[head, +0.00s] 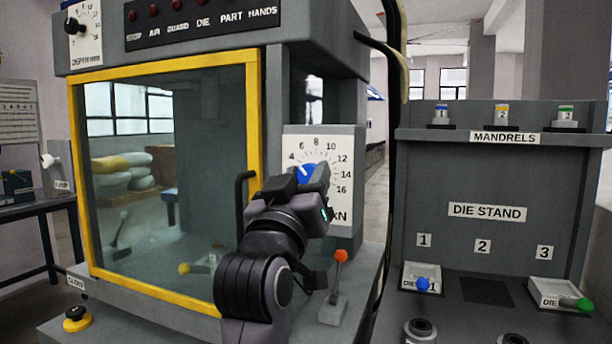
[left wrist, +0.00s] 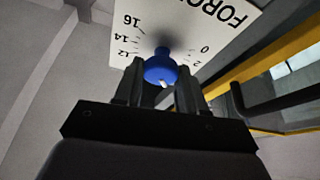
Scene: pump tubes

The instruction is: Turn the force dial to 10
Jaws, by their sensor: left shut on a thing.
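The force dial (head: 335,200) is a white plate with a blue knob (head: 305,175) and a printed scale marked in kN, on the front of the grey press. In the head view the knob's white mark points up and left, roughly toward 4 to 6; the exact value is hard to read. My left gripper (head: 316,178) is shut on the blue knob. The left wrist view shows the knob (left wrist: 160,68) between the two fingers, with the plate (left wrist: 180,30) upside down behind it. The fingers hide part of the scale. My right gripper is not in view.
A yellow-framed guard (head: 254,130) with a black handle (head: 241,195) stands left of the dial. A red-knobbed lever (head: 338,275) is below it. The die stand (head: 487,212) is at the right.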

